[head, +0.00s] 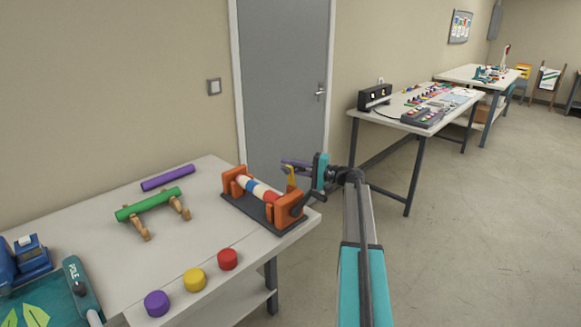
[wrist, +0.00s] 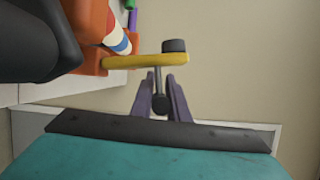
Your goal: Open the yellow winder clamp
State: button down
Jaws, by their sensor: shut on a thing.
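The orange winder (head: 289,207) stands on a dark base at the right end of the near table, with a red, white and blue roll (head: 258,190) across it. The yellow winder clamp (head: 291,178) stands up at the winder's right part. In the wrist view the clamp (wrist: 130,62) is a yellow bar running from the orange body to a dark knob, with a thin grey rod ending in a dark ball (wrist: 160,103). My gripper (wrist: 160,82) has its purple fingers shut around this rod. In the head view my gripper (head: 298,164) is partly hidden beside the clamp.
A green roll (head: 149,204) on wooden stands and a purple roll (head: 168,178) lie left of the winder. Purple, yellow and red caps (head: 228,259) line the table's front. A grey door (head: 283,80) is behind; open floor lies right.

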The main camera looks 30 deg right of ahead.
jog(key=shift+d, duration=0.25)
jog(key=c, duration=1.8)
grip_release()
jog(key=shift+o, duration=0.4)
jog(key=shift+a, duration=0.1)
jog(key=b+v, duration=0.2)
jog(key=v, duration=1.1)
jog(key=shift+s+d+b, duration=0.2)
jog(key=shift+s+b, duration=0.05)
jog(key=shift+b, duration=0.15)
